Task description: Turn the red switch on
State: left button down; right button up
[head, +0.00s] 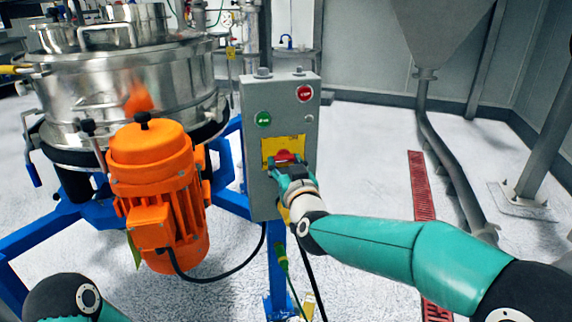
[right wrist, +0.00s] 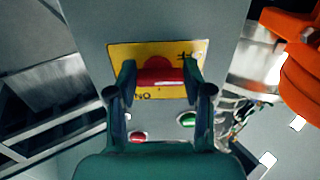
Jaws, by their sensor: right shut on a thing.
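The red switch (head: 286,156) sits on a yellow plate (head: 299,143) on the front of a grey control box (head: 257,183). In the right wrist view the red switch (right wrist: 160,76) lies crosswise on the yellow plate (right wrist: 120,55), which bears dark lettering. My right gripper (head: 288,168) is at the box front, and its fingers partly hide the plate's lower part. In the right wrist view my right gripper (right wrist: 160,72) has one finger at each end of the switch and is shut on it. My left gripper is out of view.
A green button (head: 263,119) and a red stop button (head: 304,93) sit above the switch. An orange motor (head: 155,190) and a steel sifter (head: 150,75) stand left of the box. A grey hopper (head: 435,30) stands right; open floor lies between.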

jog(key=shift+d, duration=0.1)
jog(key=shift+m+b, duration=1.1)
jog(key=shift+m, duration=0.5)
jog(key=m+b, duration=0.3)
jog(key=m, duration=0.2)
jog(key=m+b, duration=0.1)
jog(key=m, duration=0.2)
jog(key=m+b, duration=0.2)
jog(key=m, duration=0.1)
jog(key=m+b, duration=0.1)
jog(key=m, duration=0.2)
jog(key=shift+r+m, duration=0.25)
jog(key=shift+m, duration=0.15)
jog(key=o, duration=1.2)
jog(key=shift+c, duration=0.2)
